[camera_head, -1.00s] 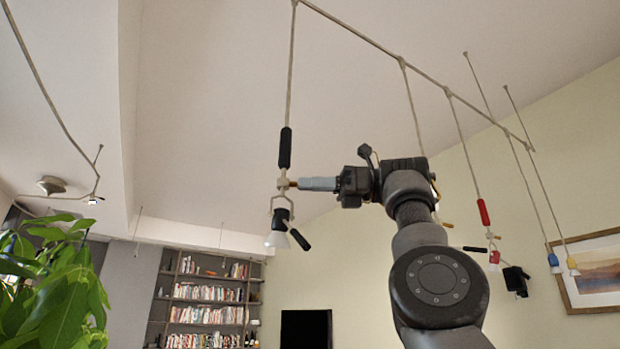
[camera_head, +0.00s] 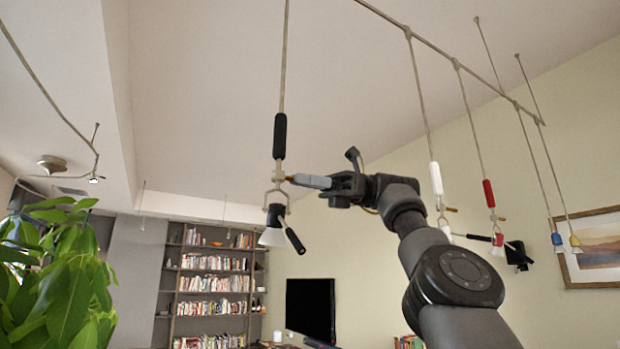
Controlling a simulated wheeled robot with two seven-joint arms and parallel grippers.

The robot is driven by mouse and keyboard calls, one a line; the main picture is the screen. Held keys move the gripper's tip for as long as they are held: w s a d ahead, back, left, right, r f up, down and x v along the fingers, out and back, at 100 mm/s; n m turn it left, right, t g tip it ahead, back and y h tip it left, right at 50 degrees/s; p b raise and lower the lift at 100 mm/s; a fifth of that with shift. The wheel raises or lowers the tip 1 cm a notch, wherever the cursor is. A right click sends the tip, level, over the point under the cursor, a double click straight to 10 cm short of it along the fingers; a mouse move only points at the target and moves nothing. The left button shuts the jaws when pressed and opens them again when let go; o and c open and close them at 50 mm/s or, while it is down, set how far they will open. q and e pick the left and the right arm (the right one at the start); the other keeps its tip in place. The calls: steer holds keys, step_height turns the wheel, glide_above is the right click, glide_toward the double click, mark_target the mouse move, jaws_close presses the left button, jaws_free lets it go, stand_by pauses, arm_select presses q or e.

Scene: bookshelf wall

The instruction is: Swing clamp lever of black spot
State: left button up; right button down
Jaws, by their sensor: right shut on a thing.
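The black spot (camera_head: 276,214) hangs on a thin rod at centre left, with a black sleeve (camera_head: 280,136) above and a white shade and slanted black handle below. Its clamp lever (camera_head: 288,178) is a small brownish stub pointing right from the clamp, between sleeve and lamp head. My right gripper (camera_head: 312,182) comes in from the right with its grey fingers pointing left. It is shut on the clamp lever at the fingertips, which hide the lever's outer end.
White (camera_head: 436,178), red (camera_head: 488,193), blue (camera_head: 557,239) and yellow (camera_head: 574,241) spots hang to the right from the ceiling rail (camera_head: 440,65). A leafy plant (camera_head: 65,270) fills the lower left. A bookshelf (camera_head: 210,285) and dark screen (camera_head: 310,308) stand behind. Room left of the black spot is open.

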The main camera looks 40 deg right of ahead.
steer(key=shift+w+a+f, duration=0.1)
steer(key=shift+f, duration=0.15)
steer(key=c, duration=1.5)
jaws_free()
steer(key=shift+r, duration=0.15)
